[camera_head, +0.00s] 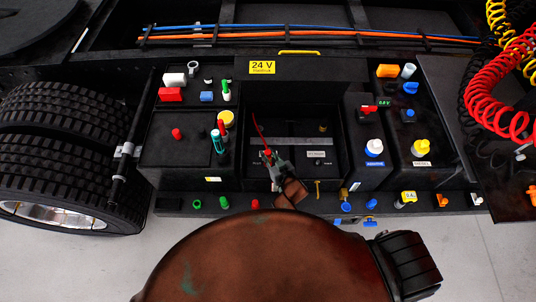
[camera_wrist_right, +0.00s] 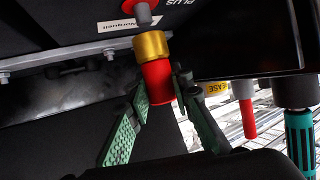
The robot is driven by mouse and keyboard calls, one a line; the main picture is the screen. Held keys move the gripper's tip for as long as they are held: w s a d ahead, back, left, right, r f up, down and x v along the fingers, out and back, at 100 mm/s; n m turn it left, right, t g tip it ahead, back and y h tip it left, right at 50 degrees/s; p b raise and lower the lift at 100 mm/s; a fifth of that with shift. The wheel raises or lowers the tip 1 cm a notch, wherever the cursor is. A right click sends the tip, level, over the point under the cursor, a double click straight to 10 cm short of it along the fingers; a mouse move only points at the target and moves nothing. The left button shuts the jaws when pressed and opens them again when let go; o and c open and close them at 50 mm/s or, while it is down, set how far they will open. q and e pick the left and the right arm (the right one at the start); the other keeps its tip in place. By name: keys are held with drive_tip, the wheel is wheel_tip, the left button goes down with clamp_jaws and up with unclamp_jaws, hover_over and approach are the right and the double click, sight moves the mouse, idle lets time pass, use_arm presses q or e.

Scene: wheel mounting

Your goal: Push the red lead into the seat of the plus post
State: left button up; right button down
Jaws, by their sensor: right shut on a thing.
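The red lead (camera_wrist_right: 158,78) has a red body, a gold collar and a grey pin. In the right wrist view my right gripper (camera_wrist_right: 162,88) is shut on its red body between two green pads. The grey pin points up to the red ring of the plus post (camera_wrist_right: 156,3), beside a PLUS label. How far the pin is in cannot be told; the ring is cut off by the picture's edge. In the head view my right gripper (camera_head: 273,164) is inside the open battery box, with a red cable (camera_head: 257,128) rising beside it. My left gripper is not in view.
A dark box wall (camera_head: 293,70) with a yellow 24 V label stands behind the open box (camera_head: 336,140). A metal strip (camera_wrist_right: 75,55) runs beside the lead. Caps and bottles (camera_head: 218,140) stand to the left, with a blue-and-white cap (camera_head: 374,148) to the right.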

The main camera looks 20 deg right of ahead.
sight(270, 160)
drive_tip(key=shift+f, duration=0.2)
drive_tip(key=shift+f+b, duration=0.9)
drive_tip(key=shift+f, duration=0.2)
drive_tip(key=shift+f+b, duration=0.3)
drive_tip(key=shift+f, duration=0.15)
drive_tip(key=c, duration=1.7)
unclamp_jaws()
drive_tip(key=shift+o, duration=0.2)
drive_tip(key=v, duration=1.2)
